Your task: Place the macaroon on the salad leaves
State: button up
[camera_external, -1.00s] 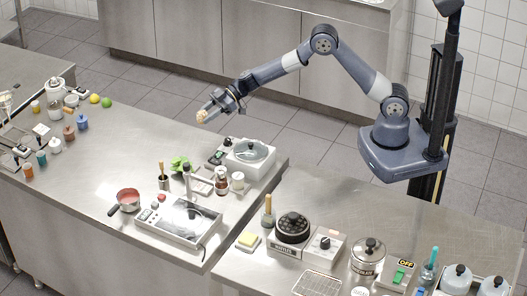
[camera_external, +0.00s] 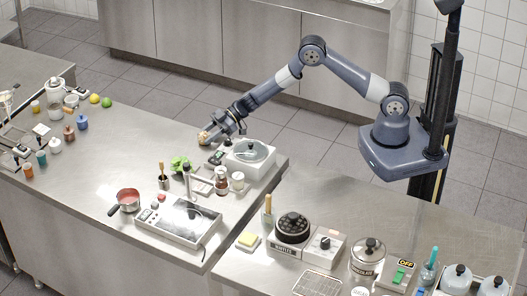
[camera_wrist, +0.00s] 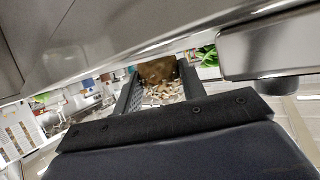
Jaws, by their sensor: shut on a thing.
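My gripper (camera_external: 208,134) is shut on the macaroon (camera_external: 202,138), a small tan piece at its fingertips. In the wrist view the macaroon (camera_wrist: 158,70) shows brown and crumbly between the two fingers of my gripper (camera_wrist: 160,82). The salad leaves (camera_external: 180,163) are a bright green clump on the steel counter, below and left of my gripper in the external view. The macaroon is above them and apart from them. A green patch at the upper right of the wrist view may be the leaves; I cannot tell surely.
A white unit with a glass-lidded pan (camera_external: 249,152) stands just right of the leaves. A pot with a wooden-handled tool (camera_external: 163,180), small jars (camera_external: 222,184) and a tap (camera_external: 187,180) stand close in front. The counter left of the leaves is mostly clear.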

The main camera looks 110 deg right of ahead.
jog(key=shift+f, duration=0.3)
jog(key=o, duration=1)
jog(key=shift+r, duration=0.1)
jog(key=shift+c, duration=0.2)
jog(key=shift+b, duration=0.3)
jog(key=b+v, duration=0.2)
jog(key=v, duration=0.7)
jog(key=shift+s+d, duration=0.25)
jog(key=shift+o, duration=0.5)
jog(key=shift+s+d+r, duration=0.15)
jog(key=shift+s+r, duration=0.15)
jog(key=shift+s, duration=0.3)
